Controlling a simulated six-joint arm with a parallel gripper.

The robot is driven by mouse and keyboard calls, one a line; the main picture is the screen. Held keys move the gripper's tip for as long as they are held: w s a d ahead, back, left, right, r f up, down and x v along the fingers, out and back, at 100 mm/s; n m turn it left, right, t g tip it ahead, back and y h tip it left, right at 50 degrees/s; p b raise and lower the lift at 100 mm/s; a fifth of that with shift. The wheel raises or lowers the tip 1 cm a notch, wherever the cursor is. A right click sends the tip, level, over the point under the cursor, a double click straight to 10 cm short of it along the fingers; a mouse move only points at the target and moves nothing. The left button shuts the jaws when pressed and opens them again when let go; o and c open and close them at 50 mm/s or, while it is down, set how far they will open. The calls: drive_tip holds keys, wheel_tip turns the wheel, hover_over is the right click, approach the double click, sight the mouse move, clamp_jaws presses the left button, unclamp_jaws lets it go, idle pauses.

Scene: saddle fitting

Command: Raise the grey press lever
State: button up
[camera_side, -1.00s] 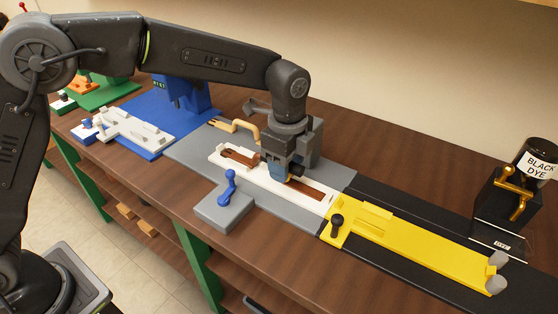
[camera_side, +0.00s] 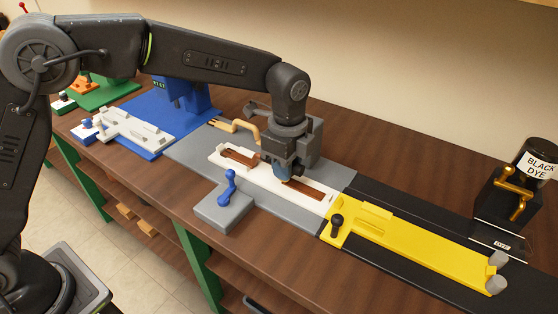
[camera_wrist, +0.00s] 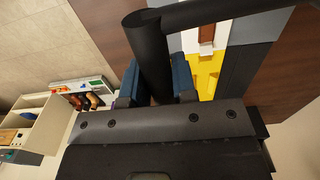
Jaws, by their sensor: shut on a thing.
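My gripper (camera_side: 284,172) is low over the white tray (camera_side: 318,203) on the grey station, in front of the grey press block (camera_side: 316,138). In the wrist view, my blue finger pads (camera_wrist: 158,85) are shut around a dark round bar, the handle of the press lever (camera_wrist: 150,50). A thinner dark arm of the lever runs from its top to the upper right. In the side view my gripper and wrist hide most of the lever, so its angle is hard to tell there.
A brown strap (camera_side: 240,156) lies in the tray. A small grey block with a blue lever (camera_side: 229,186) stands in front. A tan hooked handle (camera_side: 238,127) is behind left. A yellow fixture (camera_side: 420,243) on a black rail and a black dye bottle (camera_side: 540,160) are right.

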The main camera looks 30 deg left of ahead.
drive_tip(key=shift+w+r, duration=0.15)
drive_tip(key=shift+r, duration=0.6)
drive_tip(key=shift+w+r, duration=0.35)
drive_tip(key=shift+r, duration=0.4)
drive_tip(key=shift+w+r, duration=0.35)
drive_tip(key=shift+r, duration=0.4)
drive_tip(key=shift+o, duration=0.7)
drive_tip(key=shift+w+a+r, duration=0.1)
drive_tip(key=shift+w+r, duration=0.75)
drive_tip(key=shift+r, duration=0.2)
drive_tip(key=shift+w+r, duration=0.1)
drive_tip(key=shift+r, duration=0.05)
drive_tip(key=shift+c, duration=0.7)
drive_tip(key=shift+w+r, duration=0.65)
drive_tip(key=shift+r, duration=0.2)
drive_tip(key=shift+w+r, duration=0.65)
drive_tip(key=shift+r, duration=0.2)
drive_tip(key=shift+o, duration=0.6)
drive_tip(key=shift+w+r, duration=0.15)
drive_tip(key=shift+r, duration=0.1)
